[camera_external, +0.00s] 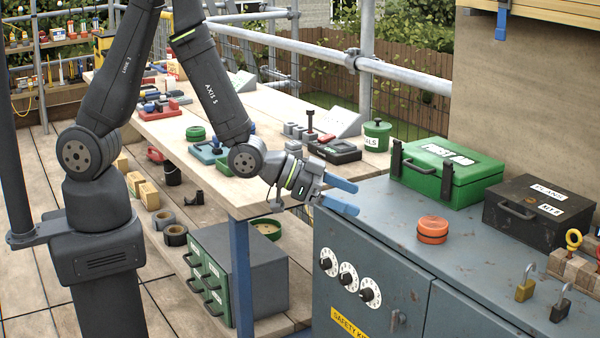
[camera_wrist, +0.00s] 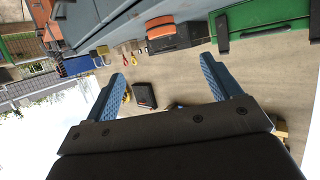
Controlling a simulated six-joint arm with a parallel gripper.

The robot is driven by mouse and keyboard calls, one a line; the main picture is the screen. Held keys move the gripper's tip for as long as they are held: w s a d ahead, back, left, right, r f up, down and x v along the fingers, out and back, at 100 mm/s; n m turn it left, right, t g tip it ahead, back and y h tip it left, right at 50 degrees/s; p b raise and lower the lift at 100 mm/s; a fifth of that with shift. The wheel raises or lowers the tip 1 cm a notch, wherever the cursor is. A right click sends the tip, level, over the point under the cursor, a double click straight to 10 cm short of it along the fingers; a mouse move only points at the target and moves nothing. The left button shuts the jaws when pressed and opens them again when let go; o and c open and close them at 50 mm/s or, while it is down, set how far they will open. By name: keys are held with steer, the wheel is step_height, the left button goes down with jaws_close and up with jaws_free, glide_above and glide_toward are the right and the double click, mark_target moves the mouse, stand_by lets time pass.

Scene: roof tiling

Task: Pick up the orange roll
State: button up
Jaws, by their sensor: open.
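The orange roll (camera_external: 433,229) lies flat on the grey cabinet top (camera_external: 385,222), near its front edge, in the external view. It looks like a short, round stack. In the wrist view, an orange patch (camera_wrist: 160,26) in front of the black box appears to be the same roll. My gripper (camera_external: 357,199) is over the left end of the cabinet, to the left of the roll and apart from it. Its two blue fingers are spread with nothing between them, as the wrist view also shows (camera_wrist: 162,67).
A green first aid box (camera_external: 445,172) stands behind the roll and a black box (camera_external: 537,212) to its right. Padlocks (camera_external: 525,284) and a wooden block with eye bolts (camera_external: 575,264) are at the right. The cabinet top around the roll is clear.

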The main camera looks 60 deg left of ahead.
steer(key=shift+w+d, duration=0.1)
steer(key=n+g+y, duration=0.2)
steer(key=g+y, duration=0.4)
steer(key=g, duration=0.1)
glide_toward(434, 222)
steer(key=x, duration=0.3)
steer(key=shift+f, duration=0.45)
steer(key=shift+x, duration=3.15)
steer(key=shift+w+r, duration=0.1)
steer(key=shift+w, duration=0.05)
steer(key=c, duration=1.1)
steer(key=shift+r, duration=0.15)
